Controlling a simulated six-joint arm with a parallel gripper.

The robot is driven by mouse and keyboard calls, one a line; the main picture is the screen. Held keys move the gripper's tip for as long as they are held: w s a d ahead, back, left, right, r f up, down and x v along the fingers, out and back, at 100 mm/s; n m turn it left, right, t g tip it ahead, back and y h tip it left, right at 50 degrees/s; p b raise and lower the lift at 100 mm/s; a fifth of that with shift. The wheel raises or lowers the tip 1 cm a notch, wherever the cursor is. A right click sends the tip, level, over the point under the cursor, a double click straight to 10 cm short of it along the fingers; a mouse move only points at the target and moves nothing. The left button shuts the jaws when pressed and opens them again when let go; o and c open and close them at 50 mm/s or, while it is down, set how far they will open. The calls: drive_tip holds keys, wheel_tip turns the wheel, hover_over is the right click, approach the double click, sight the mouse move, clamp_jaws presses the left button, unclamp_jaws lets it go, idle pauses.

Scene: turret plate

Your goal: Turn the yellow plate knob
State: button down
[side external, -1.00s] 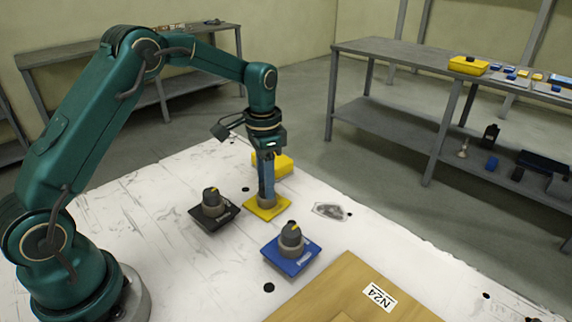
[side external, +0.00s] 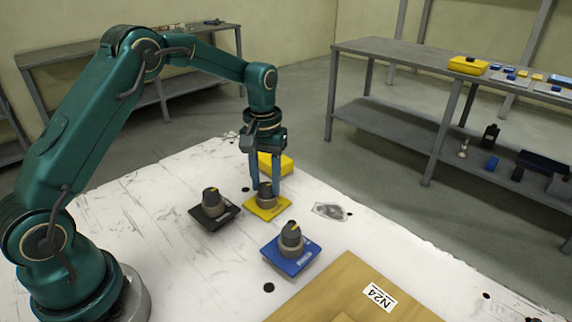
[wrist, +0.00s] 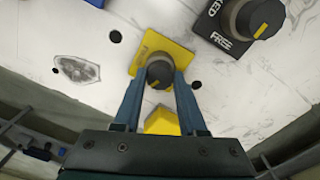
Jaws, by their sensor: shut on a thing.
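The yellow plate (side external: 276,206) lies on the white table, with a dark grey knob (side external: 265,190) standing on it. In the wrist view the yellow plate (wrist: 172,51) shows around the knob (wrist: 160,73), whose top has a yellow mark. My gripper (side external: 265,184) points straight down over the plate, one finger on each side of the knob. In the wrist view my gripper (wrist: 160,80) has its two blue fingers against the knob's sides, shut on it. The fingers hide parts of the knob and plate.
A black plate with a knob (side external: 213,204) lies to the left, and a blue plate with a knob (side external: 291,243) in front. A yellow block (side external: 283,164) is just behind. A wooden board (side external: 345,295) marked N24 covers the front right. The table's right side is mostly clear.

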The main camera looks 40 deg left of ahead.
sight(266, 186)
drive_tip(key=shift+n, duration=1.8)
drive_tip(key=shift+c, duration=2.2)
unclamp_jaws()
drive_tip(key=shift+r, duration=2.6)
